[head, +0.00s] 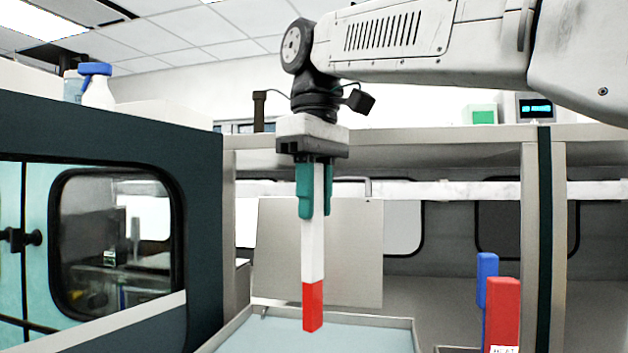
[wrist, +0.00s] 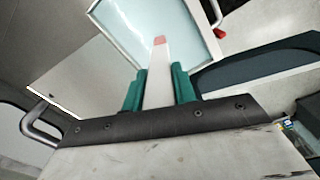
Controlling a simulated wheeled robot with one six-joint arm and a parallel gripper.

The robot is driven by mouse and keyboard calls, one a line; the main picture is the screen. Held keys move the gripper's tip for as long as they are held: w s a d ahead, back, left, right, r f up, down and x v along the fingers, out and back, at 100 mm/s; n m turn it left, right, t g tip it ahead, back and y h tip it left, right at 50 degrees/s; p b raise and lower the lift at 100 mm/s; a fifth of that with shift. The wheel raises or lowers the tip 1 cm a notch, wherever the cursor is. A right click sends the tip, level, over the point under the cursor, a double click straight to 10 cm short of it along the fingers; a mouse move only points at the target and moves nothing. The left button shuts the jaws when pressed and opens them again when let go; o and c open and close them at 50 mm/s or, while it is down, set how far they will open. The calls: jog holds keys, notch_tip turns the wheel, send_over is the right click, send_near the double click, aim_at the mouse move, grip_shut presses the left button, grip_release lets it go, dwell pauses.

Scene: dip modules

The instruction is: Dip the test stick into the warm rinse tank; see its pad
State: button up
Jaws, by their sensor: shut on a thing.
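My gripper (head: 314,205) is shut on the test stick (head: 313,255), with its green fingers on either side of the stick's upper part. The stick is white and hangs upright, with a red pad (head: 313,306) at its lower end. The tank (head: 400,323) with pale blue liquid is below, at the bottom edge of the head view. The pad appears over it; I cannot tell its height above the liquid. In the wrist view, the stick (wrist: 158,80) points away from my gripper (wrist: 158,88) toward the tank (wrist: 213,50), its reddish tip over the pale surface.
A flat grey panel (head: 355,250) stands behind the tank. A blue block (head: 487,275) and a red block (head: 502,308) with a white label stand at right. A dark cabinet (head: 205,230) with a window is at left. A post (head: 543,230) rises at right.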

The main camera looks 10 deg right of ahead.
jog(key=shift+f, duration=5.8)
notch_tip(320, 180, up, 15)
jog(key=shift+s+f, duration=0.1)
jog(key=shift+f, duration=0.05)
